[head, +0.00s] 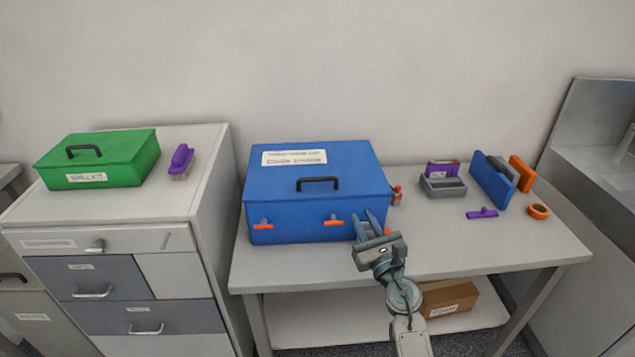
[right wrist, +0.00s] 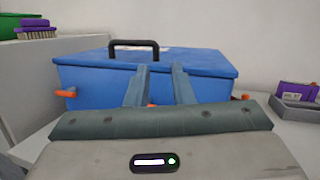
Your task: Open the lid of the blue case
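The blue case (head: 315,225) stands on the grey table with its lid (head: 350,165) down. The lid has a black handle (head: 318,181) and a white label. Orange latches show on the front, one at the left (head: 263,226) and one nearer the middle (head: 334,220). My right gripper (head: 368,216) is at the right part of the case front, its fingers apart with nothing seen between them. In the right wrist view the fingers (right wrist: 160,68) point at the case front, and an orange piece (right wrist: 150,104) shows between them, partly hidden. My left gripper is out of view.
A green case (head: 110,160) and a purple brush (head: 181,160) sit on the drawer cabinet at left. A grey bin (head: 443,187), a blue panel (head: 492,180) and orange tape (head: 538,211) lie at right. The table front right is clear.

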